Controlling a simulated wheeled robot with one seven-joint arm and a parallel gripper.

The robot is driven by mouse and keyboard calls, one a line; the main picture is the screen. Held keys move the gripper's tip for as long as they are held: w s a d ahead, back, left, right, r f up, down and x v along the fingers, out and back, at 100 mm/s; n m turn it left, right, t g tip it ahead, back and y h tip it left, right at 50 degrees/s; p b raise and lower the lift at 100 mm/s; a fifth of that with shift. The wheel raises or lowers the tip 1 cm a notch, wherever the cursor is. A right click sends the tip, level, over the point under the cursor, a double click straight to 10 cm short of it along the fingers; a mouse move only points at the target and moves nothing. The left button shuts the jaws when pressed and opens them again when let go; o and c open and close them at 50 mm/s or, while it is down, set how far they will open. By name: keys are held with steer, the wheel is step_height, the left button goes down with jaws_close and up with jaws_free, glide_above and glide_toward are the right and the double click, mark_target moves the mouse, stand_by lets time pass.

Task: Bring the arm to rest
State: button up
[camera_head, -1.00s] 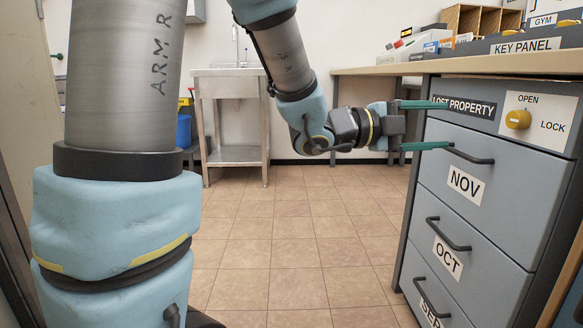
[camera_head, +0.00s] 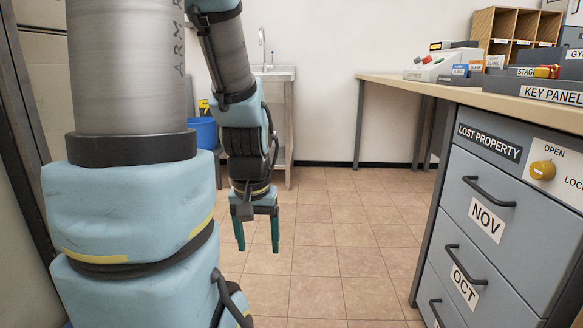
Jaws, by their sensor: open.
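My gripper (camera_head: 257,234) hangs pointing down over the tiled floor, left of the middle of the view. Its two green fingers are apart and nothing is between them. My arm is folded in close, with the forearm upright beside the large upper link at the left. The gripper is well clear of the drawer cabinet (camera_head: 447,205) at the right.
The cabinet's drawers look closed, and a yellow knob (camera_head: 542,170) sits by the OPEN and LOCK labels. The counter (camera_head: 465,97) holds trays and a wooden pigeonhole rack (camera_head: 513,27). A sink (camera_head: 274,72) and blue bucket (camera_head: 203,133) stand behind my arm. The middle floor is clear.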

step_height(320, 180, up, 37)
steer(key=p, duration=3.5)
steer(key=shift+f, duration=0.1)
